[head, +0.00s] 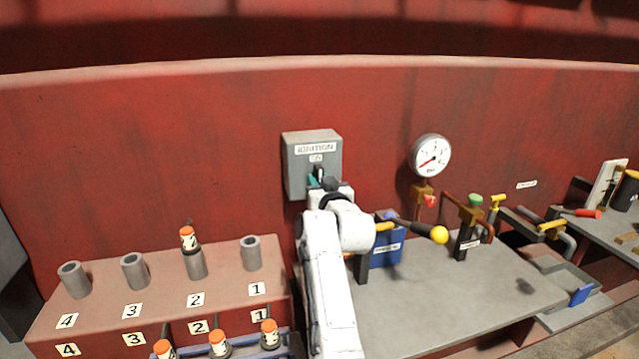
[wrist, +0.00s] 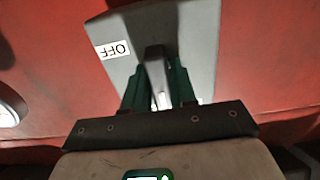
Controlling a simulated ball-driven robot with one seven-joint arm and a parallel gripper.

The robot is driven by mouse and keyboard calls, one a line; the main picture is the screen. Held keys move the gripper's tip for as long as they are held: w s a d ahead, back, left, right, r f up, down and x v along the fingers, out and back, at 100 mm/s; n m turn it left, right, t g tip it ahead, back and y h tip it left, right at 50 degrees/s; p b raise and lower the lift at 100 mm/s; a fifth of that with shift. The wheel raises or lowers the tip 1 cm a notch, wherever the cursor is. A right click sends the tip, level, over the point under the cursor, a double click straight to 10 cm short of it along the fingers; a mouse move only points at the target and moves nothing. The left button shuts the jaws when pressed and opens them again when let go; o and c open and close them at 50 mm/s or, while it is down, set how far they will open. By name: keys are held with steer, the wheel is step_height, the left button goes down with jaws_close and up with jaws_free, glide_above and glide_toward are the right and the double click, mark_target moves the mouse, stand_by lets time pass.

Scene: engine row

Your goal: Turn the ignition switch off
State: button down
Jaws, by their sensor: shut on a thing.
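The ignition switch is a grey box (head: 300,168) on the red wall, labelled IGNITION with ON beneath it in the head view. In the wrist view the box (wrist: 200,40) fills the upper middle, and an OFF label (wrist: 112,49) shows on its left. My gripper (head: 317,180) is at the front of the box. Its green fingers (wrist: 158,88) are shut on the grey switch lever (wrist: 155,72), one on each side. The arm hides the lower part of the box in the head view, and the lever's exact setting is hard to tell.
A ledge with numbered grey tubes (head: 134,270) stands at the left. A gauge (head: 430,153), a yellow-knobbed lever (head: 438,235) and a blue box (head: 388,252) are right of my arm. The grey bench (head: 470,300) is mostly clear in front.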

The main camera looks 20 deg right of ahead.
steer(key=shift+m, duration=0.3)
steer(key=m, duration=0.3)
steer(key=shift+m, duration=0.4)
steer(key=m, duration=0.4)
steer(key=shift+m, duration=0.3)
steer(key=m+p, duration=0.1)
steer(key=m, duration=0.3)
steer(key=shift+r, duration=0.1)
steer(key=shift+m+p, duration=1.1)
steer(key=shift+m, duration=1.4)
steer(key=shift+d+f, duration=0.1)
steer(key=shift+f, duration=0.1)
steer(key=c, duration=1)
jaws_free()
steer(key=shift+s, duration=0.1)
